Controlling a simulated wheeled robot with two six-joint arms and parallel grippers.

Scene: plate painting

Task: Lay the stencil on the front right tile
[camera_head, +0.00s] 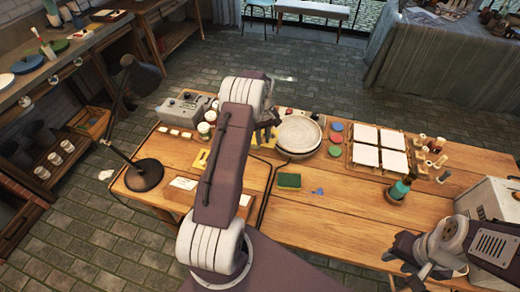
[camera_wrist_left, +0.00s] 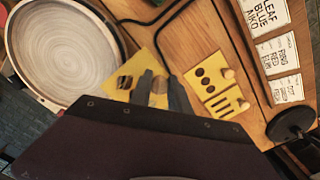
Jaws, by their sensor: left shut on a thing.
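A yellow stencil with cut-out shapes (camera_wrist_left: 122,83) is at my left gripper's fingers in the left wrist view. My left gripper (camera_wrist_left: 164,90) is shut on it, at a small pale knob between the fingers. In the head view my left gripper (camera_head: 266,130) is left of the round plate, partly hidden by my own arm. Four white tiles lie in a block right of the plate; the front right tile (camera_head: 395,161) is bare and apart from the stencil. My right gripper (camera_head: 402,252) is at the lower right; its finger opening is unclear.
Two more yellow stencils (camera_wrist_left: 207,82) lie beside the held one. A pale round plate (camera_head: 299,134) stands between my left gripper and the tiles. Coloured round pots (camera_head: 335,138) stand beside the tiles.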

